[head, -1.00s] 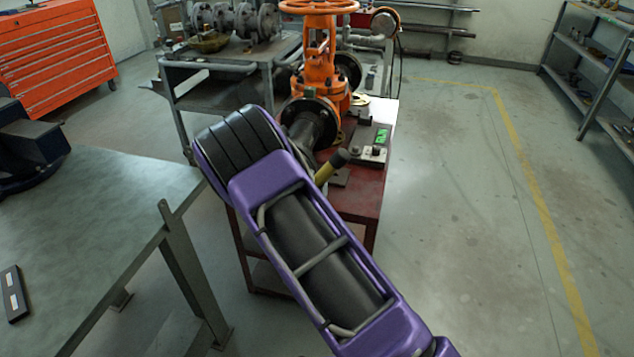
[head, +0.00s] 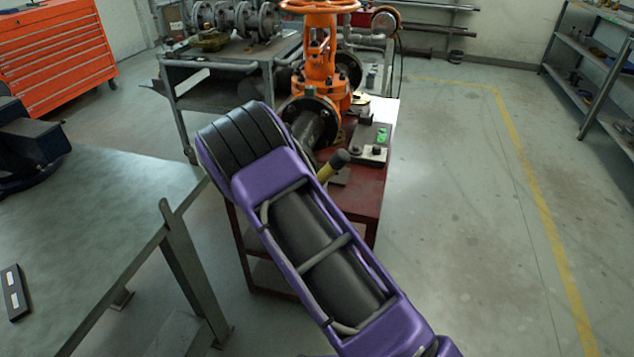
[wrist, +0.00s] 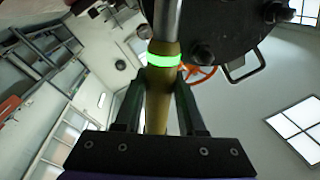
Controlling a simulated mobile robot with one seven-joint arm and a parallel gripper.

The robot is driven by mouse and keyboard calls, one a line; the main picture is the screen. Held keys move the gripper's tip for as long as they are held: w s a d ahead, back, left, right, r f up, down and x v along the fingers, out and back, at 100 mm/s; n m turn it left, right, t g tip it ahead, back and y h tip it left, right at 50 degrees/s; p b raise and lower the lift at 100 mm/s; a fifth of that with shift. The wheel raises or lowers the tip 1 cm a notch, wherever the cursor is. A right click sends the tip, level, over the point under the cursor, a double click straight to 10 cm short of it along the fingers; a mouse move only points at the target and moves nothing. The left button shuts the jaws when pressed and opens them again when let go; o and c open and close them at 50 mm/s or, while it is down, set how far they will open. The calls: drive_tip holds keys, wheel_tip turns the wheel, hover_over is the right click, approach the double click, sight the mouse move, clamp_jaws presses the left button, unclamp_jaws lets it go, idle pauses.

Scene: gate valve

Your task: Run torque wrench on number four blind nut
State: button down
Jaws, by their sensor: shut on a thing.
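In the wrist view the torque wrench (wrist: 158,108) has a glowing green ring and a steel shaft running up out of frame. My gripper (wrist: 161,78) is shut around the yellow handle just below the ring. The dark round blind flange (wrist: 228,28) with several nuts is close beside the shaft. The wrench head and the nut it may be on are out of view. The orange gate valve (head: 320,62) stands on the red stand (head: 362,200).
A grey workbench (head: 110,215) is at the left, close to my arm. A small block with a green display (head: 378,142) lies on the red stand. A grey cart (head: 225,62) with metal parts is behind. The floor at the right is clear up to the shelves.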

drive_tip(key=shift+a+r+v, duration=0.1)
drive_tip(key=shift+r+v, duration=0.05)
drive_tip(key=shift+v, duration=0.7)
drive_tip(key=shift+a+r+v, duration=0.1)
drive_tip(key=shift+r+v, duration=0.1)
drive_tip(key=shift+v, duration=0.6)
